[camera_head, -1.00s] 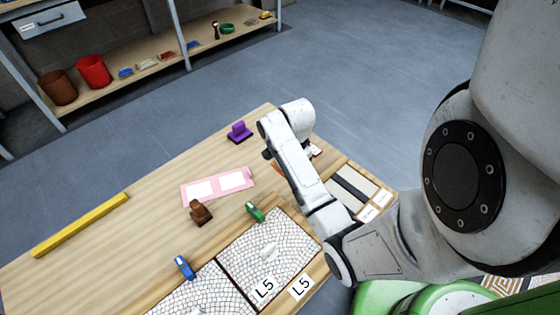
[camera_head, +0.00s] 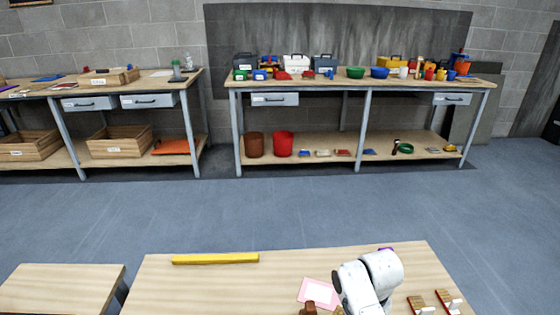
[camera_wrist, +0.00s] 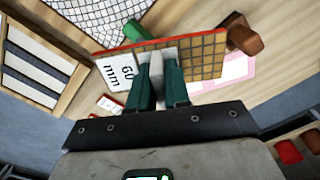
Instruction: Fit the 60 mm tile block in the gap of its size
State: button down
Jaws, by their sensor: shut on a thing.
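The 60 mm tile block (camera_wrist: 205,60) is in my gripper (camera_wrist: 157,68) in the wrist view. It has a brown tile grid, a red edge and a white "60 mm" label. My green fingers are shut on its middle, and it appears held above the table. Part of a white mosaic panel (camera_wrist: 100,12) shows beyond it at the top left; no gap is visible in that part. In the head view, my fingers and the block are hidden or out of frame.
A framed panel with dark strips (camera_wrist: 35,65) lies left in the wrist view. A green-handled tool (camera_wrist: 134,32), a brown wooden object (camera_wrist: 244,38) and a pink sheet (camera_wrist: 241,68) lie near the block. A yellow bar (camera_head: 215,259) lies at the table's back edge.

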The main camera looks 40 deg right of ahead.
jog(key=w+a+n, duration=0.2)
jog(key=a+n, duration=0.2)
jog(key=a, duration=0.3)
jog(key=w+a+r+n+p, duration=0.1)
jog(key=w+a+n, duration=0.2)
jog(key=a+n, duration=0.2)
jog(key=w+a+n, duration=0.2)
jog(key=a+n, duration=0.2)
jog(key=a, duration=0.5)
jog(key=shift+w+a+r+p, duration=0.35)
jog(key=shift+w+r, duration=0.05)
jog(key=shift+s+d, duration=0.1)
